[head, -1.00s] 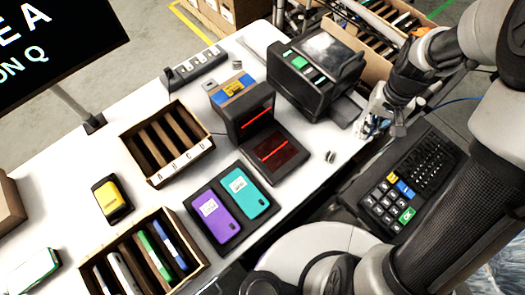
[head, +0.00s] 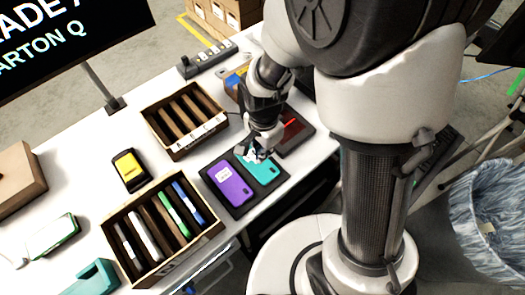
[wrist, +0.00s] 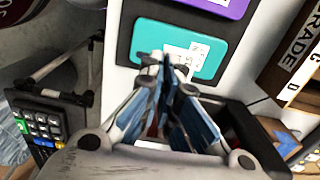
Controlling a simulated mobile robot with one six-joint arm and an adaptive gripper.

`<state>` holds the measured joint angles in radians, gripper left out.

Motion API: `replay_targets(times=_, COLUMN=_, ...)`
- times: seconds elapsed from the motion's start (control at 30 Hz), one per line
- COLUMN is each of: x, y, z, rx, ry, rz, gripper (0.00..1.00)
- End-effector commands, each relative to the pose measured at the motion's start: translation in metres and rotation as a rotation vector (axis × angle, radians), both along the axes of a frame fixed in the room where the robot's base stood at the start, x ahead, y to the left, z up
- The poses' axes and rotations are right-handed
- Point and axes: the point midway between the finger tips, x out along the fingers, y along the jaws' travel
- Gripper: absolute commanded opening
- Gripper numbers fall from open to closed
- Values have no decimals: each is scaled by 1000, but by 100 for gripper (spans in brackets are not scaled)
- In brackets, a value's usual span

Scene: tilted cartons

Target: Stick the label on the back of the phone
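A teal phone (head: 265,168) lies back up on a dark pad (head: 240,207), beside a purple phone (head: 232,187) with a white label (head: 223,174). My gripper (head: 255,154) is low over the far end of the teal phone and partly covers it. In the wrist view the teal phone (wrist: 150,38) carries a white printed label (wrist: 190,58), set at a slant. The fingertips of my gripper (wrist: 165,62) come together at the label's edge. Whether they touch or pinch the label, I cannot tell.
A carton with empty slots (head: 152,122) stands behind the phones. A carton holding several phones (head: 128,270) is at front left. A yellow-topped device (head: 129,170) lies between them. A red-lit scanner (head: 298,130) stands right of the phones, near my arm.

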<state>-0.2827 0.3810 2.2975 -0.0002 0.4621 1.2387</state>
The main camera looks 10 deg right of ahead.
Motion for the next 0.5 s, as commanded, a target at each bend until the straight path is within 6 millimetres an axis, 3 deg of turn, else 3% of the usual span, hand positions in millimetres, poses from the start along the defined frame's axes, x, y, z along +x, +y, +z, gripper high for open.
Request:
replay_targets(times=0.27, x=-2, y=2, z=-10, rx=-1, ry=1, rz=-23, gripper=0)
replay_targets(times=0.5, x=-2, y=1, z=-32, rx=-1, ry=1, rz=-22, gripper=0)
